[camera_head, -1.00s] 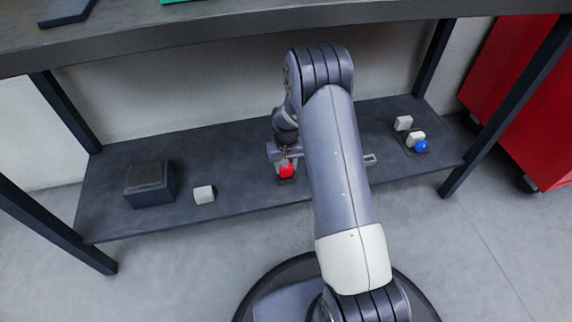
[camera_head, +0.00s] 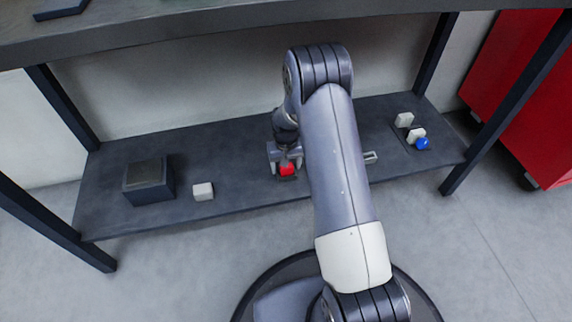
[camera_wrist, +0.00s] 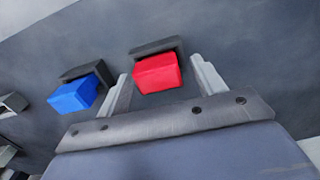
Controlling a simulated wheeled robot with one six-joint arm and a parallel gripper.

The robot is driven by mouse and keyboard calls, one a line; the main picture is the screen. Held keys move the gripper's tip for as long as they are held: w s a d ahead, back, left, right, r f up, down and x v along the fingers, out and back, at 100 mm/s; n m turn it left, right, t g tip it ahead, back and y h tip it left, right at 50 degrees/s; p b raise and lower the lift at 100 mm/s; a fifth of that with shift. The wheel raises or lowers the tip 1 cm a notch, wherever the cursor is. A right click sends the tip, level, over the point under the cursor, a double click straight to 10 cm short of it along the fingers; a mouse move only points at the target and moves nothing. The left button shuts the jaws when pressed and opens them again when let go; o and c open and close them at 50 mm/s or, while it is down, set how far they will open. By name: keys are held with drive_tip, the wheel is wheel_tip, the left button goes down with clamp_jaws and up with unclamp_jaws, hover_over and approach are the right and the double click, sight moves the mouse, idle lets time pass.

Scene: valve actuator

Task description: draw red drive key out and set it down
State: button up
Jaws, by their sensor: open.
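The red drive key (camera_wrist: 157,73) is a red block seated against a dark holder (camera_wrist: 156,46) on the dark lower shelf. It also shows in the head view (camera_head: 287,170), just in front of my gripper. My gripper (camera_wrist: 161,80) is open, with one finger on each side of the red key and a gap on both sides. The head view shows its fingers (camera_head: 285,156) down at the key. The key's lower part and the finger tips' exact depth are hard to tell.
A blue block (camera_wrist: 74,94) in a similar dark holder sits left of the red key in the wrist view. My arm hides the shelf's middle.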

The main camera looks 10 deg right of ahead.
wheel_tip(320, 180, up, 11)
drive_tip(key=p, duration=0.4)
drive_tip(key=shift+p, duration=0.4)
drive_tip(key=shift+f, duration=0.15)
drive_tip(key=shift+f+b, duration=2)
drive_tip(key=shift+f, duration=2.75)
drive_tip(key=shift+f, duration=0.15)
